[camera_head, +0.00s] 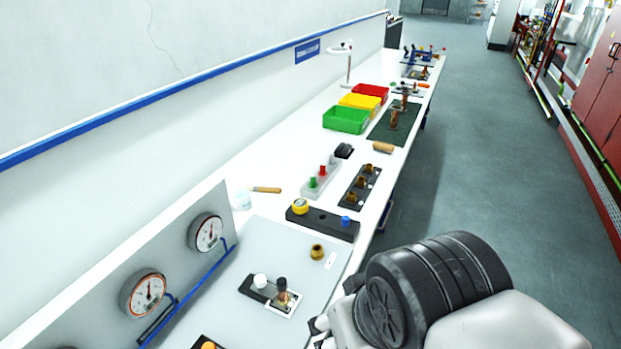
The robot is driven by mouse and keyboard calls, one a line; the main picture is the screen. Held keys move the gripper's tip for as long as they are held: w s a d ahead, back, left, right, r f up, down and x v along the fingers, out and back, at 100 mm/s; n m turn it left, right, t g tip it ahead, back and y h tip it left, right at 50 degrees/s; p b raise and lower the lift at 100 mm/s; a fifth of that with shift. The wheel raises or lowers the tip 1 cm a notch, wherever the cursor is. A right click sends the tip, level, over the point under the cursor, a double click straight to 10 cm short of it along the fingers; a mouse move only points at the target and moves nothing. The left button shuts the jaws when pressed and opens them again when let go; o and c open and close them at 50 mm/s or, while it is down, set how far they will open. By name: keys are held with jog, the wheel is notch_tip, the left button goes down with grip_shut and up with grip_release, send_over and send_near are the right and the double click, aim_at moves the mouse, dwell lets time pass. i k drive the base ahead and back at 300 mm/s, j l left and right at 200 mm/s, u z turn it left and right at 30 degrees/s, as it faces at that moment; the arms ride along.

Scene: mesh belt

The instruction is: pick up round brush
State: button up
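A thin tool with a wooden handle (266,189) lies on the white bench, by the wall side. It looks like the round brush, but its head is too small to make out. Its left end is close to a small pale, clear vessel (242,199); I cannot tell whether they touch. My arm's black joint and pale links fill the bottom right, well apart from the handle. The fingers of my gripper do not show.
A black block (323,223) with yellow and blue knobs lies near the handle. A wooden cylinder (383,147) lies near the bench's right edge. Green (346,120), yellow and red bins stand farther back. A gauge panel (180,275) stands at the left. The right aisle floor is clear.

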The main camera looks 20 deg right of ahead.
aim_at(260, 189)
jog(key=i+l+u, duration=0.1)
jog(key=i+l, duration=0.35)
jog(key=l, duration=0.15)
jog(key=i+l+u, duration=0.15)
jog(key=l, duration=0.2)
jog(key=i+l+u, duration=0.1)
jog(key=i+l, duration=0.35)
jog(key=l, duration=0.25)
jog(key=i+l+u, duration=0.15)
jog(key=l, duration=0.2)
jog(key=i+l, duration=0.2)
jog(key=l, duration=0.15)
jog(key=i+l+u, duration=0.15)
jog(key=l, duration=0.25)
